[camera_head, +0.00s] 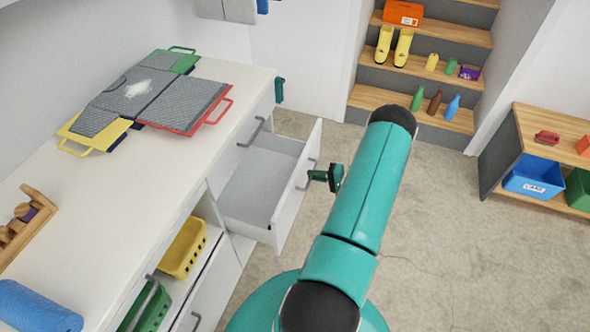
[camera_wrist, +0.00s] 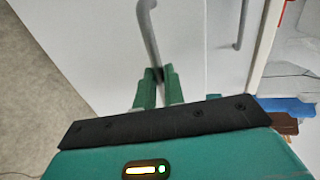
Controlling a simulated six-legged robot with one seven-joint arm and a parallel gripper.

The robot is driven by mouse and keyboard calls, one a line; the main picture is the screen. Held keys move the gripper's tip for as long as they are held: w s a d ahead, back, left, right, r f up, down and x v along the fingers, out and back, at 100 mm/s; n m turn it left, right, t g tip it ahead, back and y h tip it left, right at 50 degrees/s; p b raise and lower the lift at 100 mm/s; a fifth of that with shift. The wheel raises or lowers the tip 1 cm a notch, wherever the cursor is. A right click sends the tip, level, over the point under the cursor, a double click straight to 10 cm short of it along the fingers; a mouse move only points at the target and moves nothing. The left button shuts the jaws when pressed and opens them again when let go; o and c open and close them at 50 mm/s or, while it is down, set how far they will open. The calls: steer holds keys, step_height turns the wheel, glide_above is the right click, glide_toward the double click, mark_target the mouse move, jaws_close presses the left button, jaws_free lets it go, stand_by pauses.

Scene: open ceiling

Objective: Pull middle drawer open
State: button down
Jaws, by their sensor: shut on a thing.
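A white drawer (camera_head: 297,206) stands pulled out from the white cabinet in the head view, its grey inside showing empty. I cannot tell from these views whether it is the middle one. Its grey bar handle (camera_head: 313,163) is on the drawer's outer face. My green gripper (camera_head: 313,176) is at this handle, reaching it from the right. In the wrist view, my gripper (camera_wrist: 160,82) has its two fingers closed around the lower end of the handle (camera_wrist: 150,40). The fingertips partly hide the handle.
A yellow basket (camera_head: 183,248) sits in the cabinet below. Steps with bottles and yellow boots stand behind.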

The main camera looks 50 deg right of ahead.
steer(key=f+v, duration=0.1)
steer(key=v, duration=0.7)
steer(key=shift+s+f, duration=0.35)
steer(key=shift+s, duration=0.1)
steer(key=shift+d, duration=0.15)
steer(key=c, duration=1.5)
jaws_free()
steer(key=v, duration=1.3)
steer(key=shift+s+d+r, duration=0.1)
steer(key=shift+s, duration=0.25)
steer(key=shift+w, duration=0.1)
